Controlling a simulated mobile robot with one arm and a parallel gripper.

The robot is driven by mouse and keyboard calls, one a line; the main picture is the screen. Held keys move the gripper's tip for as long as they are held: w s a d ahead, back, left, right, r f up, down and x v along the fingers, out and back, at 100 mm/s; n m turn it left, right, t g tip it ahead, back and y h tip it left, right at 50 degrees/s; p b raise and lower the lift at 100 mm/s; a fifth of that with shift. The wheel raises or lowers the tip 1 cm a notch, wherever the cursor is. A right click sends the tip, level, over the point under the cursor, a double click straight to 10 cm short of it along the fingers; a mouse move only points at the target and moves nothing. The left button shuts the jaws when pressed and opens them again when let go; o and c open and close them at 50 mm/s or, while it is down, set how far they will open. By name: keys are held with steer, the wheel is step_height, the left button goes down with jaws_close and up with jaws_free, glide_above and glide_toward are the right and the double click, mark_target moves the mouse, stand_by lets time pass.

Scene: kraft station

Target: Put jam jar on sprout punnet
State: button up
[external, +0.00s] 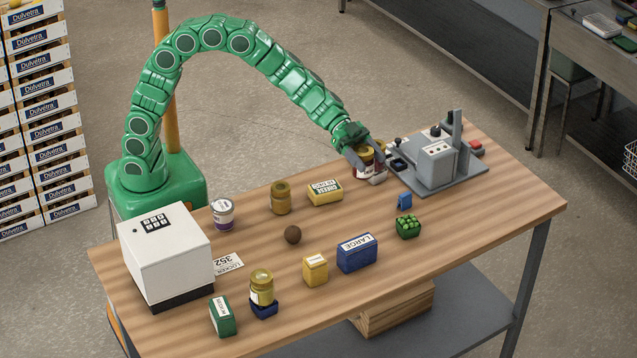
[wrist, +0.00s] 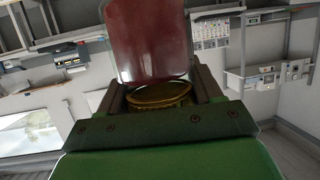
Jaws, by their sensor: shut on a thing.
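My gripper (external: 366,168) is at the back right of the table and is shut on the jam jar (external: 364,155). In the wrist view the jar's dark red body (wrist: 152,40) and gold lid (wrist: 158,95) show between my fingers. I cannot tell whether its base touches the table. The sprout punnet (external: 408,227), a small dark green tray filled with round green sprouts, stands near the right front of the table. It is apart from my gripper, in front and to the right of it. Nothing lies on top of the sprouts.
A grey machine (external: 436,165) stands close right of my gripper. A small blue item (external: 404,201) lies behind the punnet, and a blue LARGE box (external: 357,253) is left of it. A yellow cheese box (external: 325,191) is left of the jar. The table right of the punnet is clear.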

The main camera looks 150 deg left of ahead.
steer(key=shift+s+a+r, duration=0.1)
steer(key=shift+a+r, duration=0.05)
steer(key=shift+a, duration=0.45)
steer(key=shift+w+a+f, duration=1.35)
steer(key=shift+w+f, duration=0.5)
steer(key=shift+f, duration=0.3)
steer(key=shift+w+a+f, duration=1.35)
steer(key=shift+w+f, duration=0.5)
steer(key=shift+f, duration=0.3)
steer(key=shift+w+a+f, duration=1.35)
steer(key=shift+w+f, duration=0.5)
steer(key=shift+f, duration=0.3)
steer(key=shift+f, duration=0.1)
steer(key=o, duration=1.3)
steer(key=shift+o, duration=0.2)
